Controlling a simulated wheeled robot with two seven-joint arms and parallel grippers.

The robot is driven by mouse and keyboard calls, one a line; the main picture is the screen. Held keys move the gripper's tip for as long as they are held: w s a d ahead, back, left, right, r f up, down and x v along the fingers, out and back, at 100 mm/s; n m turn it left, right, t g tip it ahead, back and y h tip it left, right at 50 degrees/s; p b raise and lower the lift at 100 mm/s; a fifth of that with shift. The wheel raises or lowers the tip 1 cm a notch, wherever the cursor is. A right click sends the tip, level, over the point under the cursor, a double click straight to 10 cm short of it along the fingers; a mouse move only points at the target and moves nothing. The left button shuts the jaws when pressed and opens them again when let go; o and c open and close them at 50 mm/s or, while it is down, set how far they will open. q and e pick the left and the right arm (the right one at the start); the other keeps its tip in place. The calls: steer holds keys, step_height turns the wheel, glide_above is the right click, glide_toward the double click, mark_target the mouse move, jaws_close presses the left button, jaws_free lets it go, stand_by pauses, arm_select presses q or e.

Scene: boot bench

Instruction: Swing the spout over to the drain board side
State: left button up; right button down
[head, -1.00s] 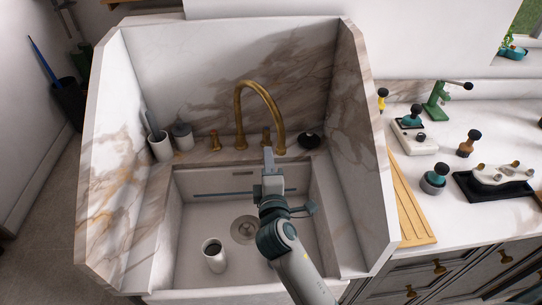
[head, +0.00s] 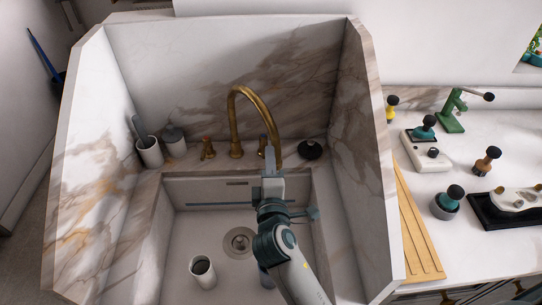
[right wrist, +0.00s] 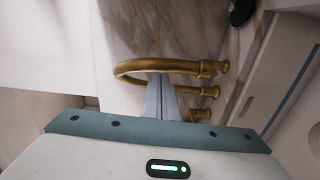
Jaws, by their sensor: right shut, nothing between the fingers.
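The brass gooseneck spout (head: 232,115) rises from the back ledge of the marble sink (head: 60,225) and arcs to the right, its end over the basin's back edge. My right gripper (head: 269,152) is shut and empty, its fingers upright just left of the spout's hanging end. In the right wrist view the shut fingers (right wrist: 161,90) reach the brass spout (right wrist: 170,65); I cannot tell whether they touch. The ribbed wooden drain board (head: 418,240) lies on the counter right of the sink. My left gripper is out of view.
Brass handles flank the spout. A white cup (head: 202,272) stands in the basin near the drain (head: 238,242). A cup (head: 149,152), a lidded jar (head: 174,140) and a black knob (head: 310,149) sit on the ledge. High marble walls enclose the sides and back.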

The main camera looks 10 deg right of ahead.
steer(key=d, duration=0.1)
steer(key=w+d+p, duration=0.1)
steer(key=d, duration=0.1)
steer(key=d+p, duration=0.1)
steer(key=d, duration=0.1)
steer(key=shift+w+d, duration=0.1)
steer(key=shift+w, duration=0.3)
